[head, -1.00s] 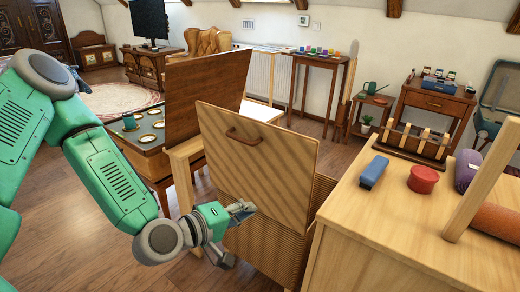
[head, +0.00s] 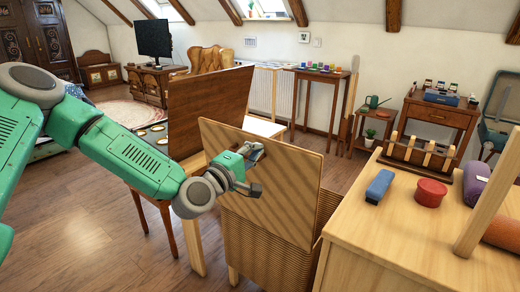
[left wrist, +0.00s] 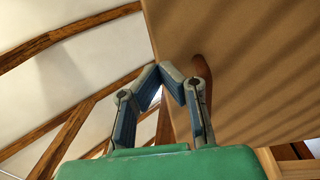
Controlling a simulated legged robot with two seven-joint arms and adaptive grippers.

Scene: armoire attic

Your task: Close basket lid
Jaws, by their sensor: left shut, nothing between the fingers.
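The woven basket (head: 265,262) stands in the middle of the head view, left of the light wooden table. Its flat tan lid (head: 285,200) is open and stands nearly upright. My left gripper (head: 256,152) is shut and empty, in front of the upper part of the lid. It hides the lid handle in the head view. In the left wrist view the brown curved handle (left wrist: 204,85) shows on the lid (left wrist: 245,60), just right of my shut fingertips (left wrist: 166,72). I cannot tell whether they touch it. My right gripper is not in view.
The light wooden table (head: 375,245) at right holds a blue block (head: 380,186), a red round box (head: 430,192) and a rack (head: 417,155). A dark brown upright panel (head: 208,108) stands behind the lid at left. The floor at lower left is clear.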

